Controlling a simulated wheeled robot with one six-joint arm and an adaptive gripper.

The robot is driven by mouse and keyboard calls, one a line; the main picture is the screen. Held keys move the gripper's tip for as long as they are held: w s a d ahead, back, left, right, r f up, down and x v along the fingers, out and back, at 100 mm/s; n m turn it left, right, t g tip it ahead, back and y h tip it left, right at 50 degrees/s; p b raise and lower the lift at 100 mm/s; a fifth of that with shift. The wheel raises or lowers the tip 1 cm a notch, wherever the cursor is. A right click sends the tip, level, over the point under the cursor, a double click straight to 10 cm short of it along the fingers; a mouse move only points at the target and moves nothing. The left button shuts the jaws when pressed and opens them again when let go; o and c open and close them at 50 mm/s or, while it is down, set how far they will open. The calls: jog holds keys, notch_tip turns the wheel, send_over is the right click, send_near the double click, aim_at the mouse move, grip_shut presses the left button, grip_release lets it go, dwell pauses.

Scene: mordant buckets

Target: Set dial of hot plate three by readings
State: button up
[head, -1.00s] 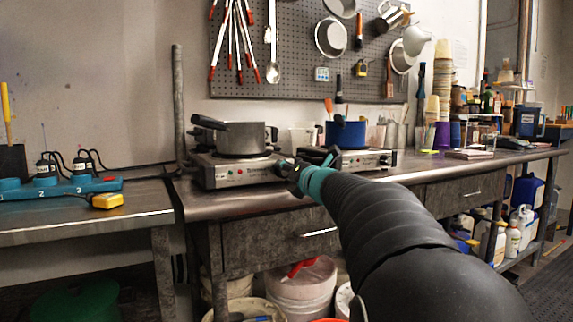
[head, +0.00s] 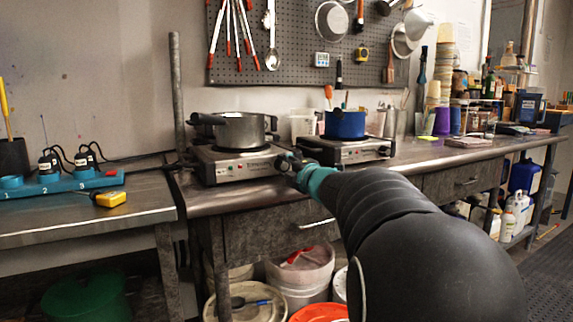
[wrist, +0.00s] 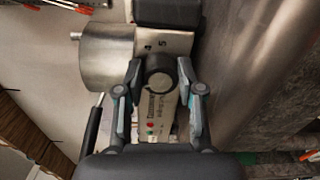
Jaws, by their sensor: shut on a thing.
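A steel hot plate (head: 228,168) stands on the bench with a grey metal pot (head: 240,130) on it. My gripper (head: 284,161) is at the right end of its front panel. In the wrist view my gripper (wrist: 160,72) has one finger on each side of a round black dial (wrist: 158,84) and is shut on it. The panel (wrist: 155,112) beside the dial has small print and a green and a red light. The dial's pointer and most scale marks are unreadable. A second hot plate (head: 348,150) to the right carries a blue pot (head: 346,124).
A blue-green numbered power strip (head: 60,184) and a yellow device (head: 110,199) lie on the left table. A yellow meter also hangs on the pegboard (head: 300,75). White buckets (head: 300,275) stand under the bench. The bench top right of the hot plates has free room.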

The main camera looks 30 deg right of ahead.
dwell(0.4)
jog(key=o, duration=1.1)
jog(key=shift+o, duration=0.2)
jog(key=shift+f, duration=0.1)
